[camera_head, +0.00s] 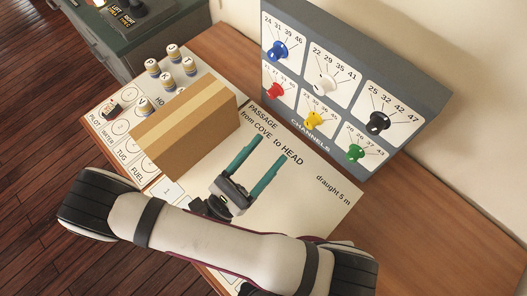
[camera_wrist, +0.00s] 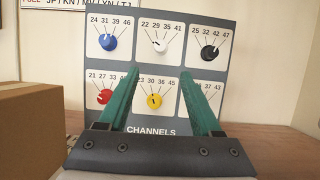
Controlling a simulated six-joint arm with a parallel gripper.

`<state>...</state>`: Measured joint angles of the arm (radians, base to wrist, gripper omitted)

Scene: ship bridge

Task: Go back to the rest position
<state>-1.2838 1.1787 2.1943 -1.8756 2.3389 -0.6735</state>
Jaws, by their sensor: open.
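My gripper (camera_head: 254,165) has two green fingers. They are spread apart with nothing between them, above the white passage board (camera_head: 322,189) on the desk. In the wrist view the fingers (camera_wrist: 158,85) point toward the grey channels panel (camera_wrist: 150,60), which stands upright behind the board. The panel also shows in the head view (camera_head: 350,70), with blue, white, black, red, yellow and green knobs. The green knob is hidden behind a finger in the wrist view. My arm lies across the lower part of the head view.
A brown cardboard box (camera_head: 185,127) stands just left of my gripper and at the left edge of the wrist view (camera_wrist: 30,128). Several small round pieces (camera_head: 169,82) stand on a labelled board behind it. The wooden desk (camera_head: 440,225) is clear at the right.

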